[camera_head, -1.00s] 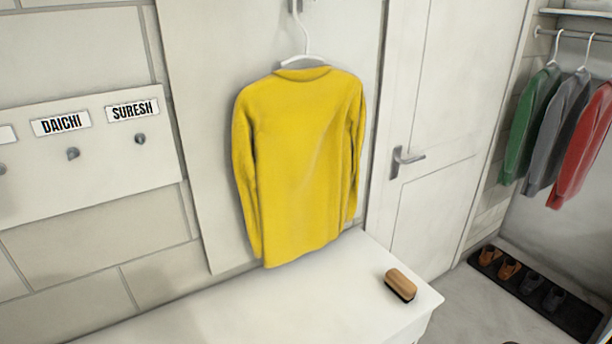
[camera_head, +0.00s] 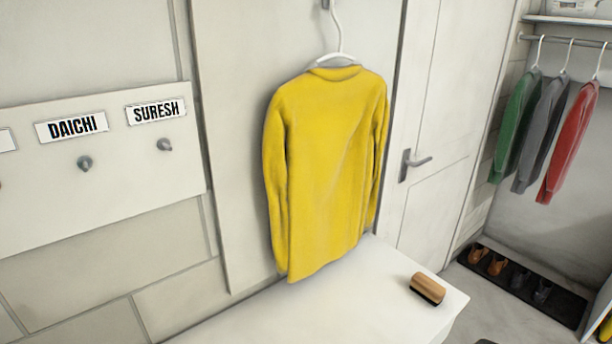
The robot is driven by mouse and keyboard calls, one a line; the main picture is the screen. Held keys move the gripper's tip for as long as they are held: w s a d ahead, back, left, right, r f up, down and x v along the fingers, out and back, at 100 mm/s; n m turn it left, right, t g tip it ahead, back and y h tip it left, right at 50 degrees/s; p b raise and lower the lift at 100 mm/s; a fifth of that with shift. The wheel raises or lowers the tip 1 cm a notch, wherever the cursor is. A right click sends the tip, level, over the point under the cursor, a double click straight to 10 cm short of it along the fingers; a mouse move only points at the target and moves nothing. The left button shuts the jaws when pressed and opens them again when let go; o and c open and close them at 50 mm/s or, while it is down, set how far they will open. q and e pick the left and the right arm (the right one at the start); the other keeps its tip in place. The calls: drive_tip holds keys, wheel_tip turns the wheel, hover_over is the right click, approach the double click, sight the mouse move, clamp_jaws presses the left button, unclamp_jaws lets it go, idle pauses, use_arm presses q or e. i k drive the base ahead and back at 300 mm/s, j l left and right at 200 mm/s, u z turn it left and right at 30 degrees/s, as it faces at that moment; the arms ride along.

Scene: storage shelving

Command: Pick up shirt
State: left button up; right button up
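A yellow long-sleeved shirt (camera_head: 328,165) hangs on a white hanger (camera_head: 333,45) against a pale wall panel, in the middle of the head view. The hanger's hook goes up to a small fixture at the top edge of the picture. The shirt's lower hem is just above or at the white bench top; I cannot tell whether they touch. Neither of my grippers is in view.
A wooden brush (camera_head: 427,288) lies on the white bench (camera_head: 330,315). Name-labelled pegs (camera_head: 84,163) are on the left wall. A door (camera_head: 440,130) stands right of the shirt. Green, grey and red garments (camera_head: 541,130) hang on a rail above a shoe mat (camera_head: 520,283).

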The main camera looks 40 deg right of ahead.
sight(324, 136)
drive_tip(key=z, duration=1.45)
